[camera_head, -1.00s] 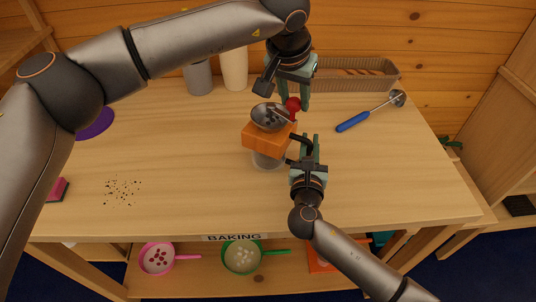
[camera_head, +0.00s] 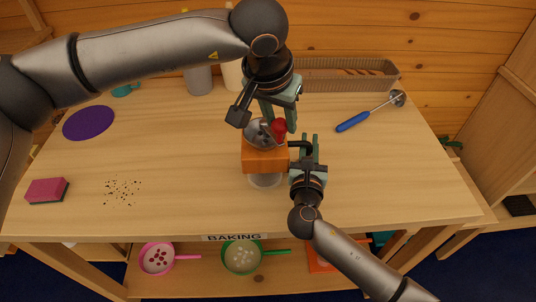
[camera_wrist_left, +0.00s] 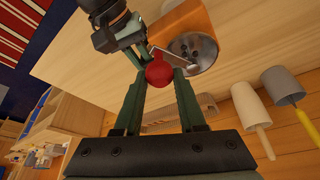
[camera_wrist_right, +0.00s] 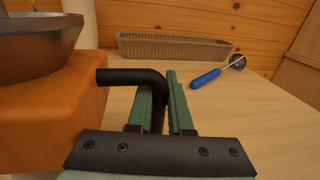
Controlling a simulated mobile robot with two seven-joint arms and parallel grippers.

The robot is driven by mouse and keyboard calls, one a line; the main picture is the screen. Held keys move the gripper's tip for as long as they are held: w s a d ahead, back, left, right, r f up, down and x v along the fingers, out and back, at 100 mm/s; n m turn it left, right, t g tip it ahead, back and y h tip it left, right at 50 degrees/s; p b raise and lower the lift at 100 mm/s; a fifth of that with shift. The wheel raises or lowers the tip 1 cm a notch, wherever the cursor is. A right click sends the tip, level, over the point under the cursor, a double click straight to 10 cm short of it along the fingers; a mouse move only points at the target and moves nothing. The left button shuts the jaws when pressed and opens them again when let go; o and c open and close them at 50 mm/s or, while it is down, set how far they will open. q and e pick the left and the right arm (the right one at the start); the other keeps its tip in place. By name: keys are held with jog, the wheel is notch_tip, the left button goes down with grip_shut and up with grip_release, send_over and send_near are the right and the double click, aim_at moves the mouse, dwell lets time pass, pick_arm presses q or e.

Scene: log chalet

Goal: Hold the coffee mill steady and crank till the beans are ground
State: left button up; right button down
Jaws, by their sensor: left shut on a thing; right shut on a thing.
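The coffee mill has an orange body (camera_head: 265,161), a metal hopper (camera_head: 256,133) on top and a pale clear jar (camera_head: 265,181) below. A few dark shapes show in the hopper; I cannot tell how many are beans. My left gripper (camera_head: 280,118) is shut on the crank's red knob (camera_wrist_left: 158,71), above the hopper's right side. The thin crank arm (camera_wrist_left: 163,52) shows in the left wrist view. My right gripper (camera_head: 307,150) is shut on the mill's bent black side handle (camera_wrist_right: 128,77), right of the body. The jar's contents are unclear.
A wicker basket (camera_head: 345,76) and blue-handled scoop (camera_head: 355,121) lie at the back right. Dark specks (camera_head: 122,191), a pink sponge (camera_head: 46,190) and a purple disc (camera_head: 89,123) lie left. Pale cylinders stand behind.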

pick_arm(q)
jog(key=o, duration=1.1)
jog(key=shift+r, duration=0.1)
jog(key=v, duration=0.7)
